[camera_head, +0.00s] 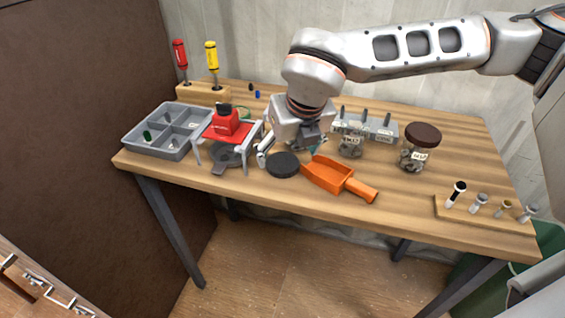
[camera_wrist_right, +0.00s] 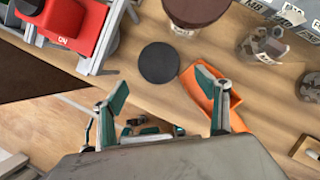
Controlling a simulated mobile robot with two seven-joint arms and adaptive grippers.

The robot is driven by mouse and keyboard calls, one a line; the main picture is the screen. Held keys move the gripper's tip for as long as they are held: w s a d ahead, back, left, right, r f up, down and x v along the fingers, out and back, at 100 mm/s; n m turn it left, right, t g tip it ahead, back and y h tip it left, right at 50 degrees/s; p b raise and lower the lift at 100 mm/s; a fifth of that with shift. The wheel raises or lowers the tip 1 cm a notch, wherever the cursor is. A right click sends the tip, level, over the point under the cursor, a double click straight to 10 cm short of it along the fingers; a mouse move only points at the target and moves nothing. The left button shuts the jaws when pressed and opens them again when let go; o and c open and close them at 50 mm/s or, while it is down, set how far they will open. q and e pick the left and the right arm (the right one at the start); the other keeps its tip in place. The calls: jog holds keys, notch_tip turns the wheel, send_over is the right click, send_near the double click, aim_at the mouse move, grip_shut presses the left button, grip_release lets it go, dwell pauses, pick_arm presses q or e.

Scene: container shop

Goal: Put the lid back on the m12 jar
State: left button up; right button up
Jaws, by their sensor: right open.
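A dark round lid (camera_head: 283,165) lies flat on the table near its front edge; it also shows in the right wrist view (camera_wrist_right: 158,62). A clear jar without a lid (camera_head: 351,146) stands behind the scoop, with metal parts inside; its small label seems to read M12. It also shows in the right wrist view (camera_wrist_right: 262,46). My right gripper (camera_head: 288,150) is open and empty, pointing down close above the lid. In the right wrist view its fingertips (camera_wrist_right: 160,80) are spread, with the lid just beyond them. My left gripper is not in view.
An orange scoop (camera_head: 338,177) lies right beside the lid. Brown-lidded jars stand at the right (camera_head: 420,138) and behind my gripper (camera_wrist_right: 195,10). A red device on a stand (camera_head: 222,122) and a grey divided tray (camera_head: 163,151) are left. A grey rack (camera_head: 381,131) stands behind.

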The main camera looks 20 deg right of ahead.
aim_at(283, 162)
jog(key=shift+r, duration=0.1)
jog(key=shift+w+x, duration=0.2)
jog(key=shift+x, duration=1.15)
jog(key=shift+w+x, duration=0.2)
jog(key=shift+x, duration=1.1)
jog(key=shift+r, duration=0.15)
jog(key=c, duration=0.9)
jog(key=shift+r, duration=0.15)
notch_tip(283, 162, up, 20)
jog(key=p, duration=0.1)
